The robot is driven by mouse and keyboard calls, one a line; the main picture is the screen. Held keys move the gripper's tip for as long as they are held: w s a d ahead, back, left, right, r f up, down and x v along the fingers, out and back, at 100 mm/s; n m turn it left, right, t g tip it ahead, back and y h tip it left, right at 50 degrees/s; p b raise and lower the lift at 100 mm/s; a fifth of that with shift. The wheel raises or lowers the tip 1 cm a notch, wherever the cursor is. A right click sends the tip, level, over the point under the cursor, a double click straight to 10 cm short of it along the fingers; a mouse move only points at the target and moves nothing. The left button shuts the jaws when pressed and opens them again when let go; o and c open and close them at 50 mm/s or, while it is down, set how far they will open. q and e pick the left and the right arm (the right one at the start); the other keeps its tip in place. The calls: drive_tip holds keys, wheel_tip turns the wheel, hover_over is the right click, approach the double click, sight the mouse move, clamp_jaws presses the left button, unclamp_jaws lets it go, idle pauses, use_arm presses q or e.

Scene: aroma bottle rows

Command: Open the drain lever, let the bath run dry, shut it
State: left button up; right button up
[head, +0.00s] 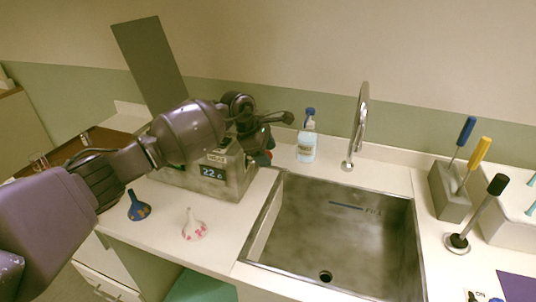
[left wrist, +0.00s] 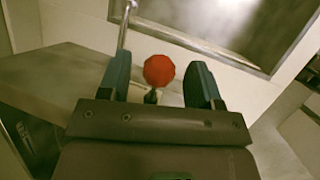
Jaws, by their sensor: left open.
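The steel bath (head: 226,178) stands on the counter left of the sink, with a lit display reading about 22. My left arm crosses over it and hides its inside, so the water level does not show. The drain lever's red knob (left wrist: 159,70) is between the two open teal fingers of my left gripper (left wrist: 160,62) in the left wrist view. No finger visibly touches it. In the head view my left gripper (head: 263,143) is at the bath's right end, and only a bit of red shows there. My right gripper is out of view.
The empty-looking steel sink (head: 330,235) with a tall tap (head: 360,125) is to the right. A spray bottle (head: 307,142) stands behind. A blue flask (head: 138,207) and a white-pink flask (head: 194,226) stand in front. A block with coloured-handled tools (head: 450,192) is far right.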

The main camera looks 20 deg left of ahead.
use_arm(q)
drive_tip(key=shift+w+d+f, duration=0.15)
drive_tip(key=shift+d+f, duration=0.15)
drive_tip(key=shift+f, duration=0.35)
clamp_jaws()
